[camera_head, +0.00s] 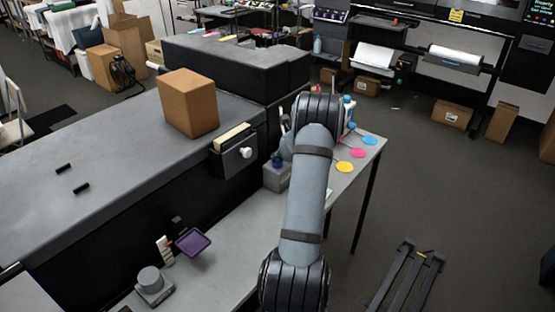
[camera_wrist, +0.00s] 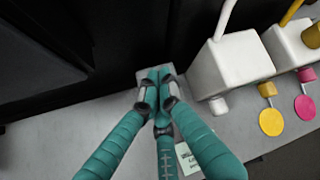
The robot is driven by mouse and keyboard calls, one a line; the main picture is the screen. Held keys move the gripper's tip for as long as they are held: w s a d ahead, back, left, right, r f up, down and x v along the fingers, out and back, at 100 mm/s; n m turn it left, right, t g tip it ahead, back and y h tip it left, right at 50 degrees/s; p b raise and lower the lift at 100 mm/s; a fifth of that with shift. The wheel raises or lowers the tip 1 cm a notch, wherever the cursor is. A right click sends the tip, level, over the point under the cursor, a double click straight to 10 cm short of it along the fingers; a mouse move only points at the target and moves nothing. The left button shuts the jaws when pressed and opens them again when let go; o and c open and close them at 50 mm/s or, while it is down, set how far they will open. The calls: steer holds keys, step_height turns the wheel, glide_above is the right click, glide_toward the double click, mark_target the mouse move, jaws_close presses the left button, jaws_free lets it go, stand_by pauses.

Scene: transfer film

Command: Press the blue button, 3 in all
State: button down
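My gripper (camera_wrist: 158,84) has teal fingers that come together at their tips in the wrist view; it is shut, with nothing seen held between them. The tips are over or against a light grey box (camera_wrist: 150,70). In the head view this grey box (camera_head: 277,179) stands on the counter's far end, left of my arm, with a small dark teal and blue shape (camera_head: 277,160) at its top. I cannot tell whether that shape is a fingertip or a button. No blue button shows clearly; the fingers hide the box top in the wrist view.
White containers (camera_wrist: 226,65) with yellow (camera_wrist: 271,122) and pink (camera_wrist: 305,107) round swatches stand right of my gripper. A black wall rises behind the grey box. A cardboard box (camera_head: 188,103) sits on the raised counter. A purple tray (camera_head: 193,241) lies on the lower counter.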

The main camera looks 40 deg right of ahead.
mark_target(278, 162)
steer(key=shift+r+p, duration=0.95)
steer(key=shift+r, duration=0.2)
steer(key=shift+r, duration=0.1)
steer(key=shift+r+p, duration=1.95)
steer(key=shift+r, duration=0.5)
steer(key=c, duration=2.5)
jaws_free()
steer(key=shift+c, duration=0.2)
step_height(278, 162, up, 4)
steer(key=p, duration=0.4)
steer(key=shift+r+p, duration=0.1)
steer(key=shift+p, duration=0.3)
jaws_close()
steer(key=shift+f, duration=0.3)
